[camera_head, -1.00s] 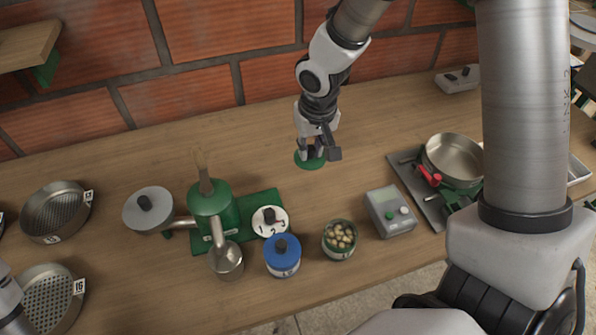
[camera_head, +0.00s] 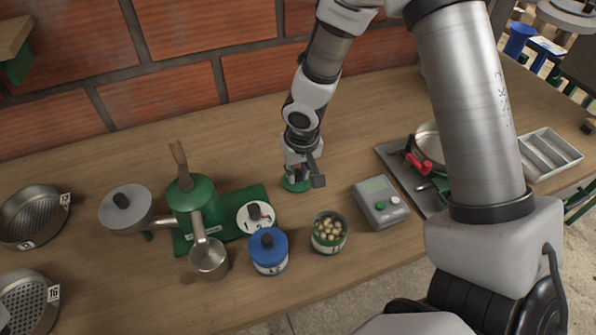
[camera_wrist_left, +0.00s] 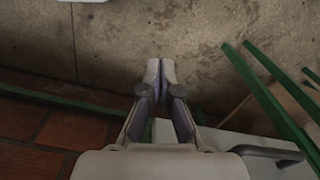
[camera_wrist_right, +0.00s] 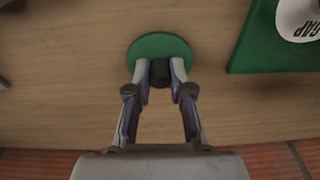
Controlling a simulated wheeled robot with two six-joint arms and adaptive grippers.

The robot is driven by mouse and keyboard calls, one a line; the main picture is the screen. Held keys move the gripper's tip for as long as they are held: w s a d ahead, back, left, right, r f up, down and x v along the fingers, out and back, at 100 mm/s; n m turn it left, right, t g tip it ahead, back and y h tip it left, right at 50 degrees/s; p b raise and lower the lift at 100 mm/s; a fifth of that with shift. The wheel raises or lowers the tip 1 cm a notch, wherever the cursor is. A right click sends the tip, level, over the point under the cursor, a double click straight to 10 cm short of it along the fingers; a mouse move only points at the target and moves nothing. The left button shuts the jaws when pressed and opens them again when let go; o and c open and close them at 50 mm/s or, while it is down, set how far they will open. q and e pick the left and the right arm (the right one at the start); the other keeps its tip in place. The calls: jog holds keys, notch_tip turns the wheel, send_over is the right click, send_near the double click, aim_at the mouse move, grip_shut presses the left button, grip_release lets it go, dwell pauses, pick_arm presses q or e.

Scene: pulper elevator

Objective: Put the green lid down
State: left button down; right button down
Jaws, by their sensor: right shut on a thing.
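The green lid (camera_head: 291,187) is a round disc with a dark knob, over the bare wood behind the open tin. It also shows in the right wrist view (camera_wrist_right: 165,46), roughly level. My right gripper (camera_head: 298,178) points down and is shut on the lid's knob; both fingers flank the knob in the right wrist view (camera_wrist_right: 160,72). The lid is at or very close to the tabletop; I cannot tell whether it touches. My left gripper (camera_wrist_left: 160,68) shows only in its wrist view, with its fingertips together and nothing between them, over bare floor.
The green-and-white tin (camera_head: 328,243) of pale pieces stands open in front of the lid. A blue-lidded tin (camera_head: 267,262), green pulper (camera_head: 190,205) and green mat (camera_head: 185,242) are left. A grey meter (camera_head: 381,205) is right. Wood behind and left of the lid is clear.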

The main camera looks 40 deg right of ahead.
aim_at(301, 185)
jog(key=c, duration=1)
grip_release()
jog(key=shift+c, duration=0.2)
jog(key=shift+r+p, duration=0.15)
jog(key=shift+p, duration=0.15)
notch_tip(301, 185, up, 12)
jog(key=s+p, duration=0.1)
jog(key=p, duration=0.2)
jog(key=shift+s+a, duration=0.15)
jog(key=shift+s, duration=0.2)
